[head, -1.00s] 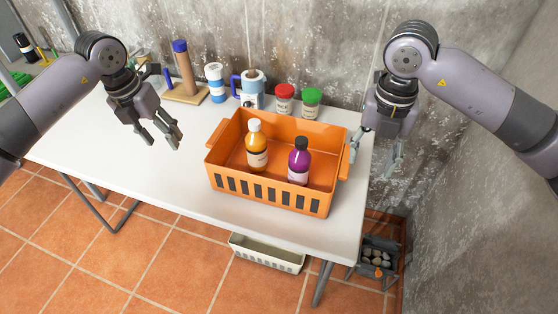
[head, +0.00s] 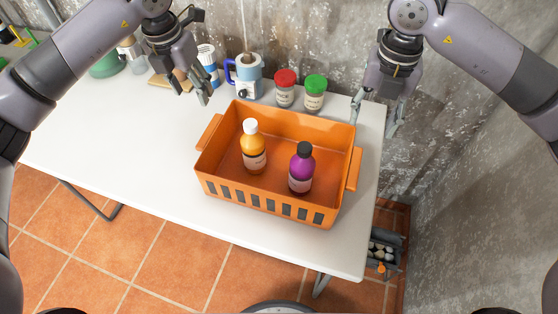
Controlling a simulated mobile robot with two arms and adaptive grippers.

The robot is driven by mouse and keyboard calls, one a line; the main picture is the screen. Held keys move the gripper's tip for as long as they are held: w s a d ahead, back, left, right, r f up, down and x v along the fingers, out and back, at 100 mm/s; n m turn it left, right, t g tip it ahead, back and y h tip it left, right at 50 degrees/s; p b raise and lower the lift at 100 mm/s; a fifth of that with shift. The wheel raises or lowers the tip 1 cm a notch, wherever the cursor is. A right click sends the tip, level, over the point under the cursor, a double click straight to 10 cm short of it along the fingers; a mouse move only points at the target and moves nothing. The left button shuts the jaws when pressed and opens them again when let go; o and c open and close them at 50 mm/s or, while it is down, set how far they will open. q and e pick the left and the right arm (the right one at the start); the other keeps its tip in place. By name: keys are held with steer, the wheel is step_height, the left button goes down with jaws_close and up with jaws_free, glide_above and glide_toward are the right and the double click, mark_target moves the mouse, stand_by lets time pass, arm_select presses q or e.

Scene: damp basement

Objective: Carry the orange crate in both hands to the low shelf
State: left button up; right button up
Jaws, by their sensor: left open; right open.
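The orange crate (head: 224,190) stands upright on the white table (head: 130,170), near its right end, with a handle on its left and right sides. Inside stand an orange bottle with a white cap (head: 253,150) and a purple bottle with a dark cap (head: 300,170). My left gripper (head: 204,92) is open and empty above the table, behind the crate's left handle and apart from it. My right gripper (head: 375,118) is open and empty near the crate's back right corner, beyond the right handle; I cannot tell whether it touches the crate. No low shelf is recognisable.
Behind the crate stand a red-lidded jar (head: 285,90), a green-lidded jar (head: 314,95) and a light blue object with a dark blue handle (head: 246,76). A concrete wall closes off the back and right. A dark bin of stones (head: 384,252) sits on the floor.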

mark_target(210, 129)
arm_select(q)
steer(key=w+f, duration=0.1)
steer(key=f, duration=1)
steer(key=w+f, duration=0.1)
steer(key=f, duration=0.5)
steer(key=shift+w+d+f, duration=0.2)
steer(key=shift+w+d, duration=0.15)
steer(key=shift+d, duration=0.05)
arm_select(e)
step_height(210, 129, down, 18)
steer(key=shift+w+r, duration=0.1)
steer(key=shift+r, duration=0.15)
arm_select(q)
steer(key=shift+c, duration=0.6)
arm_select(e)
steer(key=shift+c, duration=0.6)
arm_select(q)
jaws_close()
arm_select(e)
jaws_close()
arm_select(q)
steer(key=shift+w+r, duration=0.15)
steer(key=shift+r, duration=0.1)
arm_select(e)
steer(key=shift+w+r, duration=0.1)
steer(key=shift+r, duration=0.15)
